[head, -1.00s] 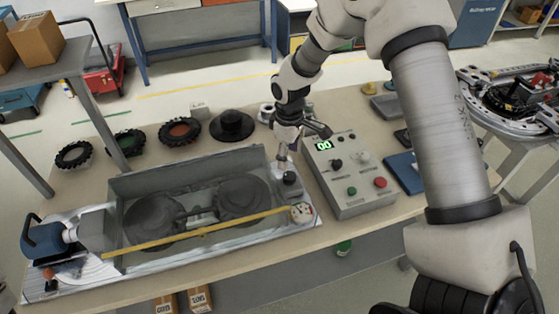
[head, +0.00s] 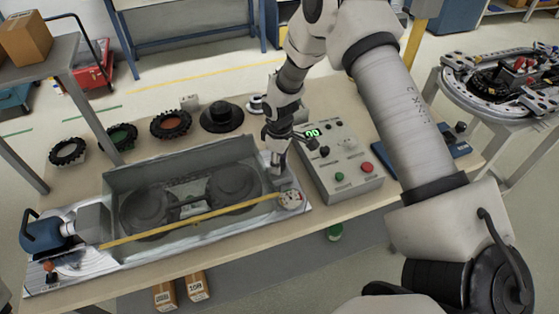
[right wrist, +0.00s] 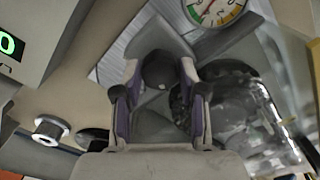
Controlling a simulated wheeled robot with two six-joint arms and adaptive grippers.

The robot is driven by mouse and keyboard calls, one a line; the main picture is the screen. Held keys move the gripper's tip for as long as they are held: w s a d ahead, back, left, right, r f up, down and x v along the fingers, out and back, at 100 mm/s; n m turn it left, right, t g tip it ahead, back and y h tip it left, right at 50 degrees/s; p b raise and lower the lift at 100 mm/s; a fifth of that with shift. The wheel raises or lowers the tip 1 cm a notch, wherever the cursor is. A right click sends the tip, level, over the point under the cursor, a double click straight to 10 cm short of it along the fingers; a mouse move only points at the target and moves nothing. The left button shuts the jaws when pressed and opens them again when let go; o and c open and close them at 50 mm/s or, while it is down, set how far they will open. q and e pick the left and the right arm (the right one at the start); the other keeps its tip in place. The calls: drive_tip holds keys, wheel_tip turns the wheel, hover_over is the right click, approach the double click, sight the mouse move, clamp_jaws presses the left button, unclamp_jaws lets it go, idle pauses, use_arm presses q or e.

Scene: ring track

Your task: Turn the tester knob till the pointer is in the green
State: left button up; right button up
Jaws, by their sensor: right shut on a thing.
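The tester is a grey open tank (head: 215,152) with a yellow bar across its front. Its dark round knob (right wrist: 158,70) sits between the two fingers of my right gripper (right wrist: 155,95) in the right wrist view, and the gripper is shut on it. In the head view my right gripper (head: 277,172) points down at the tank's right end and hides the knob. The round dial (head: 291,198) is just in front of it. In the right wrist view the cropped dial (right wrist: 215,8) shows green and yellow bands; I cannot tell the pointer's reading. My left gripper is out of view.
Black tyres (head: 170,124) and a black hub (head: 222,116) lie behind the tank. A blue tray (head: 440,150) lies further right.

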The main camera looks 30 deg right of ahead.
drive_tip(key=shift+s+m, duration=0.1)
drive_tip(key=shift+m, duration=0.7)
drive_tip(key=shift+f+m+p, duration=0.15)
drive_tip(key=shift+m+p, duration=0.25)
drive_tip(key=shift+m, duration=0.6)
drive_tip(key=o, duration=1)
drive_tip(key=shift+o, duration=0.7)
